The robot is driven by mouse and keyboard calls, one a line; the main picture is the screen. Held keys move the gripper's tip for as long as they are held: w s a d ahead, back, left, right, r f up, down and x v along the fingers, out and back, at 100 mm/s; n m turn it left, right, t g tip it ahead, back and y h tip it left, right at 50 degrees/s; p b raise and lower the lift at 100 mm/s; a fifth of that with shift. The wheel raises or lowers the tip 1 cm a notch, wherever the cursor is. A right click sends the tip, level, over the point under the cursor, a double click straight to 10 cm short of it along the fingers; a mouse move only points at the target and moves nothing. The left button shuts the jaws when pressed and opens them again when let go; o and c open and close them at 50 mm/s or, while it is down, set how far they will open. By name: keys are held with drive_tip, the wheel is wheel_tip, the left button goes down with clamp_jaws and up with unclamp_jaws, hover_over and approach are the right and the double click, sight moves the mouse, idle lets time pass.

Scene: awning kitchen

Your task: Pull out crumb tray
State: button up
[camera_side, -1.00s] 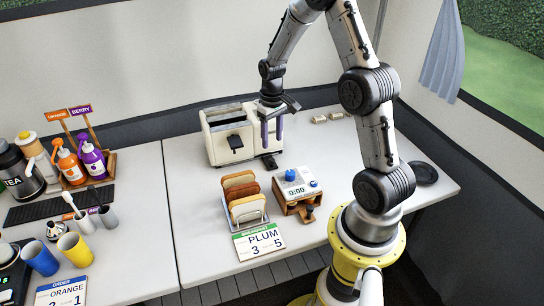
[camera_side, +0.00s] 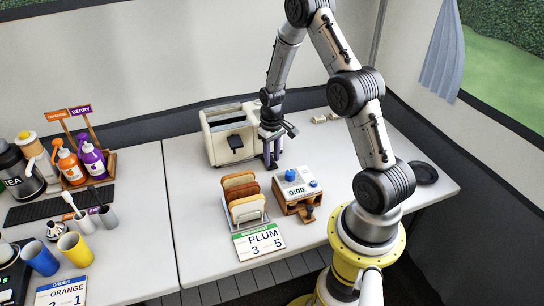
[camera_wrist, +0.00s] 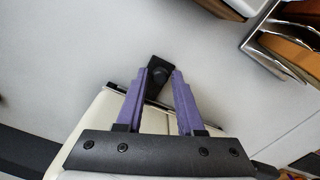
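The cream toaster (camera_side: 230,146) stands at the back of the table, with a black lever on its front. The crumb tray's dark handle (camera_wrist: 158,77) shows in the wrist view at the toaster's lower edge, between the tips of my gripper's purple fingers (camera_wrist: 160,75). The fingers are apart, and I cannot tell whether either touches the handle. In the side view my gripper (camera_side: 272,166) points down beside the toaster's right end, fingertips close to the table, and hides most of the handle there. The rest of the tray is hidden under the toaster.
A rack of bread slices (camera_side: 243,204) stands in front of the toaster. An order card (camera_side: 259,242) lies in front. Small pale blocks (camera_side: 326,118) lie behind my gripper. The table left of the rack is clear.

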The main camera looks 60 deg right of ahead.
clamp_jaws()
idle(1.1)
